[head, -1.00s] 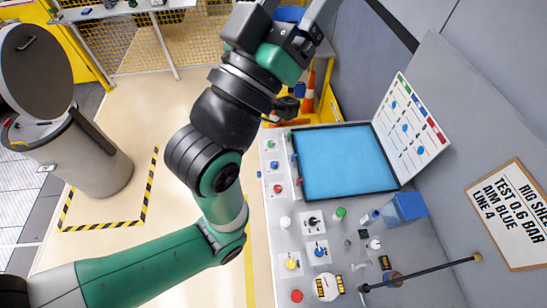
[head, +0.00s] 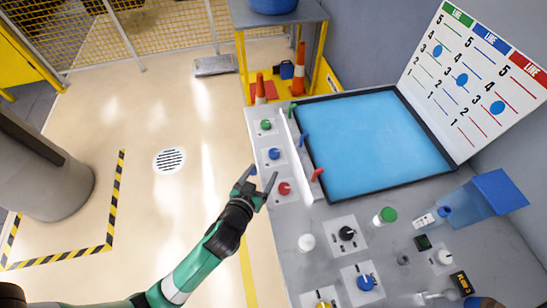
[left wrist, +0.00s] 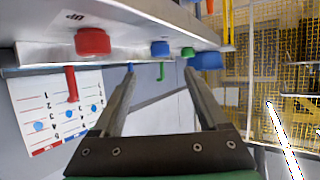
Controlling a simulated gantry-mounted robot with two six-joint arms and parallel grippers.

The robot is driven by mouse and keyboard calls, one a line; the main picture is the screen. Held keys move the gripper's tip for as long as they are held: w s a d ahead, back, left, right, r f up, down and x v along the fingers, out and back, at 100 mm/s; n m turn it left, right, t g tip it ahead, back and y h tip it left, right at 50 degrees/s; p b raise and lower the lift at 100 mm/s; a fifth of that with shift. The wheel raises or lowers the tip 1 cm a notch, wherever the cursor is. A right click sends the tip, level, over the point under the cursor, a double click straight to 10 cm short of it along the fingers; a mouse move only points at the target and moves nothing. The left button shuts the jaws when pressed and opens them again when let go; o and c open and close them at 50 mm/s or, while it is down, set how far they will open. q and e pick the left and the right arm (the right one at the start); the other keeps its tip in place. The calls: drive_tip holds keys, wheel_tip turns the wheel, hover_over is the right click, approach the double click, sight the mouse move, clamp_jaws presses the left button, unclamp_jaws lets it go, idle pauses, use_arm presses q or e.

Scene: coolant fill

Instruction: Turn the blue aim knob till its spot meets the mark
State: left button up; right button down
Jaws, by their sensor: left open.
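The blue aim knob (head: 274,154) is on the panel's left edge, between a green knob (head: 266,124) and a red knob (head: 284,188). The blue knob also shows in the left wrist view (left wrist: 160,48). My left gripper (head: 262,176) is open and empty, apart from the knobs, near the blue and red ones. Its two fingers (left wrist: 158,95) show in the left wrist view. The upright board (head: 480,75) has green, blue and red columns numbered 1 to 5. The blue column's spot (head: 463,80) appears near line 3. My right gripper is not in view.
A dark-rimmed blue tray (head: 375,140) lies right of the knobs, with small green, blue and red levers along its left side. More knobs and a clear blue container (head: 485,198) occupy the panel's front. The floor (head: 195,205) left of the panel is open.

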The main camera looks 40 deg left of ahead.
sight(273, 154)
use_arm(q)
drive_tip(key=b+x, duration=0.3)
drive_tip(key=x, duration=0.8)
drive_tip(key=shift+w+a, duration=0.25)
drive_tip(key=shift+w, duration=0.1)
